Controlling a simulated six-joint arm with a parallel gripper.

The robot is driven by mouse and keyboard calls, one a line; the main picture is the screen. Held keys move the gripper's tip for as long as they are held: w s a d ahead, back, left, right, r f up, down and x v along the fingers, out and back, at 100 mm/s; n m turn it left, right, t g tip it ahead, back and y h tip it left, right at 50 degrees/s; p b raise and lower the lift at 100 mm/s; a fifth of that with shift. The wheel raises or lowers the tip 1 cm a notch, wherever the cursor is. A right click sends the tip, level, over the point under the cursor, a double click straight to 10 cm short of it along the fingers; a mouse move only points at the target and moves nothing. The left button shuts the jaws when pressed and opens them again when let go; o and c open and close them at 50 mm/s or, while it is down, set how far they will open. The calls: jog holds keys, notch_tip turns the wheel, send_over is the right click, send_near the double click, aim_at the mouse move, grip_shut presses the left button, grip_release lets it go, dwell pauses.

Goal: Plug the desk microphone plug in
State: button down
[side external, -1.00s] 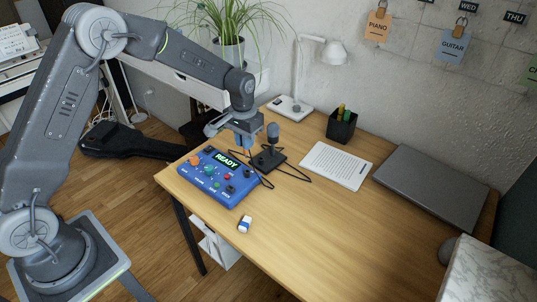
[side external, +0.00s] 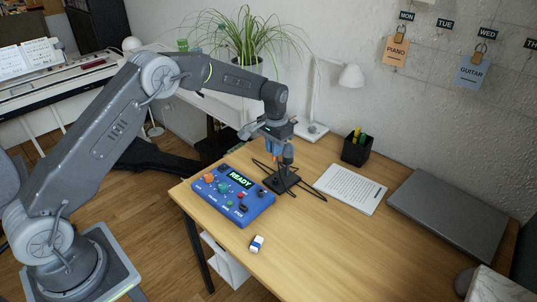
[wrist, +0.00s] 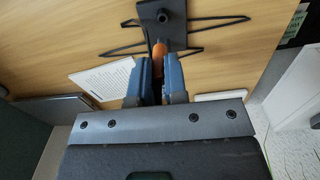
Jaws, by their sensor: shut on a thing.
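My gripper (side external: 270,153) hangs above the table behind the blue box. In the wrist view its two blue fingers (wrist: 160,68) are shut on an orange plug (wrist: 159,54), which is partly hidden between them. The desk microphone (side external: 288,154) stands upright on a black base (side external: 279,183), close to my gripper; its top and base also show in the wrist view (wrist: 163,12). Thin black cable lies in loops around the base. The blue box (side external: 232,196) has knobs, buttons and a screen reading READY. I cannot make out its socket.
A blue and white eraser (side external: 257,243) lies in front of the box. A printed sheet (side external: 350,189), a pen cup (side external: 357,147), a lamp (side external: 313,131) and a closed grey laptop (side external: 447,213) are to the right and back. The table's front middle is clear.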

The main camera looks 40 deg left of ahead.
jog(key=shift+w+a, duration=0.1)
jog(key=shift+w, duration=0.35)
jog(key=shift+f, duration=0.15)
send_over(274, 182)
jog(key=w, duration=0.1)
jog(key=shift+a+f, duration=0.15)
jog(key=shift+f, duration=2.55)
jog(key=shift+f, duration=0.75)
jog(key=shift+r, duration=0.3)
jog(key=shift+f, duration=0.4)
jog(key=shift+r, duration=0.2)
jog(key=shift+r, duration=0.2)
